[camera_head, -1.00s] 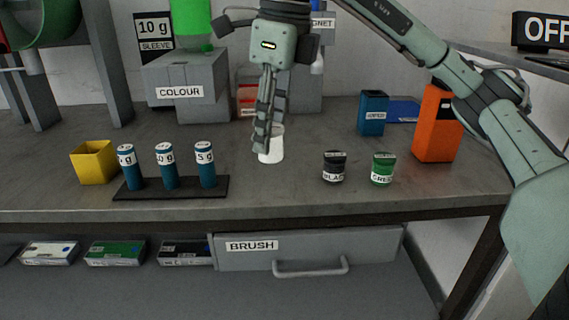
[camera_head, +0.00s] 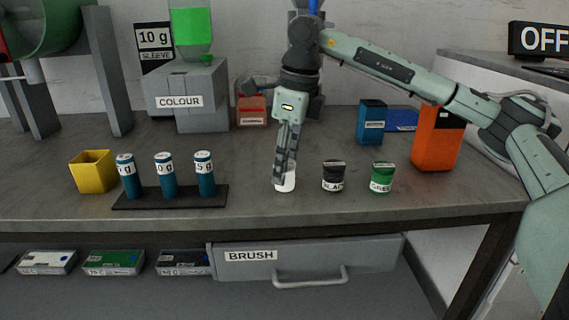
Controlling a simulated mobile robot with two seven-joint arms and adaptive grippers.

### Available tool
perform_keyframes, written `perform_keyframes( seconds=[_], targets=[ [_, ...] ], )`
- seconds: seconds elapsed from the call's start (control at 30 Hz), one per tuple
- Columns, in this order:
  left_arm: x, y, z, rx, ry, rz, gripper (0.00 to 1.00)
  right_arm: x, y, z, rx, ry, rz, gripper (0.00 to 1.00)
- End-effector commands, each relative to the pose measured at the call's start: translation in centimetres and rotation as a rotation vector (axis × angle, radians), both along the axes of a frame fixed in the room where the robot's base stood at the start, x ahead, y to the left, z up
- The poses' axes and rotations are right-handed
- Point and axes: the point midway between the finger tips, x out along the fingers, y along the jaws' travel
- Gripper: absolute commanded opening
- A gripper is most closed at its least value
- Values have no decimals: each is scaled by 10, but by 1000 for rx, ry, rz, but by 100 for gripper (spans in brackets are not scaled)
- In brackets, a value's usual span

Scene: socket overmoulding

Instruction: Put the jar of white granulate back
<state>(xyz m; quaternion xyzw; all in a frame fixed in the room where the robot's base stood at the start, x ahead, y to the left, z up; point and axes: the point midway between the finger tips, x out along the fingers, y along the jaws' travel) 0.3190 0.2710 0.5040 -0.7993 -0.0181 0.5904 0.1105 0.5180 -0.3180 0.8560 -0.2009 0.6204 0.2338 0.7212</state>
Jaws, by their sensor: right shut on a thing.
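The white jar (camera_head: 286,184) is at the front of the bench, just left of a black jar (camera_head: 333,176) and a green jar (camera_head: 382,178). My right gripper (camera_head: 284,174) comes down from above and is shut on the white jar, and its fingers hide the upper part of it. The jar appears upright and at about the same level as its neighbours. I cannot tell whether its base touches the bench. My left gripper is not in view.
A dark rack (camera_head: 170,197) with blue weights stands left of the jar, with a yellow cup (camera_head: 93,171) beyond it. A grey COLOUR unit (camera_head: 190,100) stands behind. An orange container (camera_head: 436,138) and a blue container (camera_head: 371,122) stand at right. A BRUSH drawer (camera_head: 310,256) is below the bench (camera_head: 420,205).

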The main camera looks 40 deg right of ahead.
Motion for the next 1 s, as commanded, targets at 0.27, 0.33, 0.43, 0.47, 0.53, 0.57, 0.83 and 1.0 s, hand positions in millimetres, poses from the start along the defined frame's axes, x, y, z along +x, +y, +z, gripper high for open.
perform_keyframes(
  seconds=[0.27,0.33,0.43,0.47,0.53,0.57,0.83,1.0],
  targets=[
    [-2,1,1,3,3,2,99,0,0,-3,0,0,0,36],
    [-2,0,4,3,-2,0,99,0,0,-3,0,0,0,45],
    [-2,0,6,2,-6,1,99,0,0,-3,0,0,0,56],
    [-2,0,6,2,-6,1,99,0,0,-3,0,0,0,56],
    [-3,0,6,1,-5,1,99,0,0,-3,0,0,0,56],
    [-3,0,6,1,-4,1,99,0,0,-3,0,0,0,56],
    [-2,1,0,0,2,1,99,0,0,5,0,-2,0,56],
    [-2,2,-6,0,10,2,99,-3,-2,36,1,-4,1,56]
  ],
)
